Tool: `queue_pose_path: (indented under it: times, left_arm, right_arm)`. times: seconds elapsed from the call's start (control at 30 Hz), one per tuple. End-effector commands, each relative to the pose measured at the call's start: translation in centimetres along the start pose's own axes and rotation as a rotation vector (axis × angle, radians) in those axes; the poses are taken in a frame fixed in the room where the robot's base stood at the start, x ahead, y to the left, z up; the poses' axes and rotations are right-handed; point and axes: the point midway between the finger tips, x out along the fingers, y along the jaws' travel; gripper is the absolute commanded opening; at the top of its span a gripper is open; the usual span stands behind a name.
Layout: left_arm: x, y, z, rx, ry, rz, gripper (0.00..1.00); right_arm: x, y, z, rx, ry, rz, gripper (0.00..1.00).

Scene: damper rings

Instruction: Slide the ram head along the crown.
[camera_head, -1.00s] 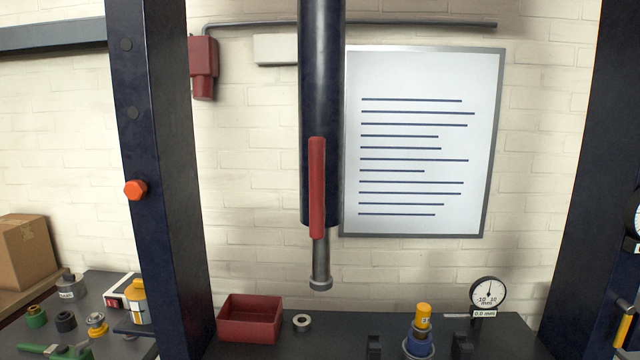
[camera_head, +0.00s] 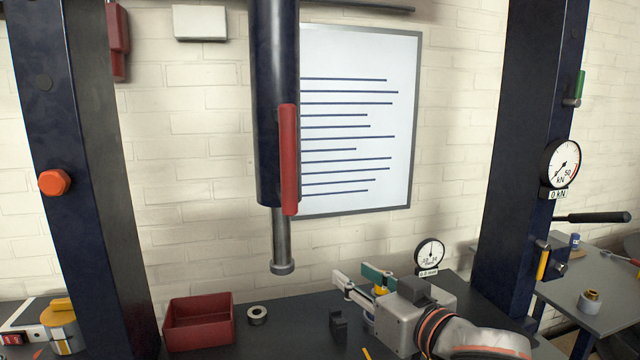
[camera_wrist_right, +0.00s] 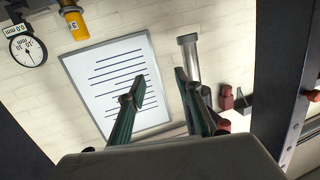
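The ram head is a dark blue cylinder (camera_head: 276,100) with a red upright handle (camera_head: 288,160) and a steel rod (camera_head: 281,240) ending in a flat foot. It hangs in the middle of the head view; the crown above it is out of view. The rod also shows in the right wrist view (camera_wrist_right: 188,58), behind one fingertip. My right gripper (camera_head: 358,277) is low, right of the rod and apart from it. In the right wrist view its two green fingers (camera_wrist_right: 158,88) are spread with nothing between them. My left gripper is not in view.
Dark press posts stand left (camera_head: 70,150) and right (camera_head: 530,140), the right one carrying a force gauge (camera_head: 562,163). On the bench are a red bin (camera_head: 198,322), a steel ring (camera_head: 257,315) and a dial gauge (camera_head: 429,254). Air beside the red handle is clear.

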Motion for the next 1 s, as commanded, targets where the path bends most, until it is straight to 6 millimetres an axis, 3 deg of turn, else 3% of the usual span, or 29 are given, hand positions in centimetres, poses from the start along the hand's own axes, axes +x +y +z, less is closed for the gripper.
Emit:
queue_pose_path:
  times: [0.03,0.2,0.5,0.7,1.0]
  left_arm:
    - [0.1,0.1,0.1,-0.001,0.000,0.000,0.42]
    - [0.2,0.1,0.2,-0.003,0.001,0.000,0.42]
    - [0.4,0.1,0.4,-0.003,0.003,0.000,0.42]
    - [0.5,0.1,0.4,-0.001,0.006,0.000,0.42]
    - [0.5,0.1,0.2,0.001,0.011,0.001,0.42]
  right_arm:
    - [0.0,-1.0,-2.6,-0.010,0.029,-0.025,0.34]
    - [-0.9,-4.5,-8.9,-0.013,0.074,-0.096,0.34]
    - [-3.4,-8.7,-16.1,-0.034,0.105,-0.146,0.34]
    - [-5.6,-10.2,-20.0,-0.051,0.117,-0.133,0.34]
    - [-7.3,-10.7,-22.4,-0.050,0.126,-0.102,0.34]
